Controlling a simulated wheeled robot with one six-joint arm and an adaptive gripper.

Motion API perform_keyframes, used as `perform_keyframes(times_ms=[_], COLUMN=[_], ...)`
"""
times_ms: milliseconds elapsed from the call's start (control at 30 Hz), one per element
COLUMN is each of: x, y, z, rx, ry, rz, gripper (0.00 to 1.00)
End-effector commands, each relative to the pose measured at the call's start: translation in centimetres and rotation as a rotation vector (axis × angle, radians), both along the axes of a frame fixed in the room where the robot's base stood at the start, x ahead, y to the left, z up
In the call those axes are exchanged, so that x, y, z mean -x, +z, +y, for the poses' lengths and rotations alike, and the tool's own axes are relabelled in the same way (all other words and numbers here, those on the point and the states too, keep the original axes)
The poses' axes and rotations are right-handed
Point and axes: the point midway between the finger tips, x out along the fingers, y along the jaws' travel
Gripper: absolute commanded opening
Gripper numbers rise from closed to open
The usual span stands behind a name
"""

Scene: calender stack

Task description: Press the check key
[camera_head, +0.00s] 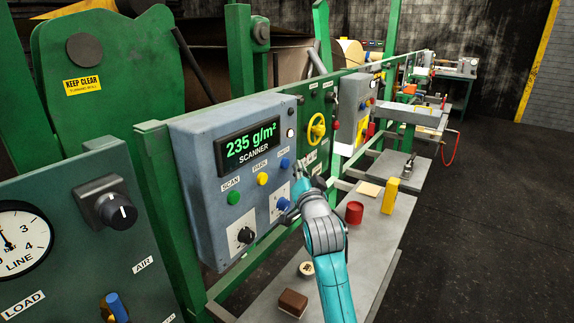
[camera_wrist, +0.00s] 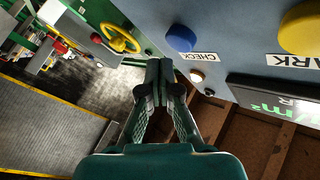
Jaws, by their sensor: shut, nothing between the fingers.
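The check key is a round blue button on the blue-grey scanner box (camera_head: 185,150), at the right end of a row of keys. The check key (camera_head: 284,162) shows beside my gripper in the head view. In the wrist view, which is upside down, the blue check key (camera_wrist: 180,38) sits above the fingertips with its CHECK label (camera_wrist: 198,56) beside it. My gripper (camera_wrist: 159,66) is shut and empty, with its fingertips near the key and apparently apart from it. In the head view my gripper (camera_head: 300,171) is small, just right of the key.
A yellow handwheel (camera_head: 316,129) is to the right. A grey bench (camera_head: 340,270) with a red cup (camera_head: 354,212) stands below.

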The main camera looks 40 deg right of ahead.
Motion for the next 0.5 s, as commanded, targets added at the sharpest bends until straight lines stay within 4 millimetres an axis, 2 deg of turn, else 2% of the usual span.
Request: perform_keyframes(times_ms=[500], x=[4.0], y=[0.0], z=[-1.5], rx=[0.000], ry=[-0.001], rz=[0.000], gripper=[0.00])
